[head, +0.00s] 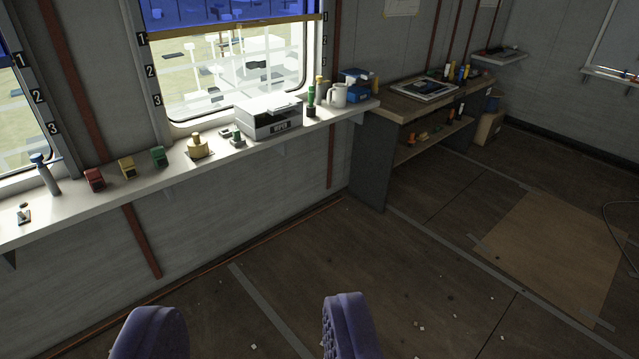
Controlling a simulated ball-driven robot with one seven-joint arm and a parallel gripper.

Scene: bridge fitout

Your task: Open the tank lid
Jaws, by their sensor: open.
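My gripper (248,328) shows as two purple fingers at the bottom edge, wide apart with nothing between them. A grey box with a pale top and a dark label (270,121) sits on the white window shelf, well ahead of and above the gripper in the picture. It may be the tank; I cannot be sure. Its top looks closed, with a small light piece on it. The gripper is far from the shelf and touches nothing.
The white shelf (72,209) also holds a grey-blue bottle (45,175), red (94,180), yellow (127,167) and green (158,157) blocks, a tan piece (198,149) and a white mug (338,96). A workbench (400,105) stands right of it. The floor ahead is largely clear, with small scraps.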

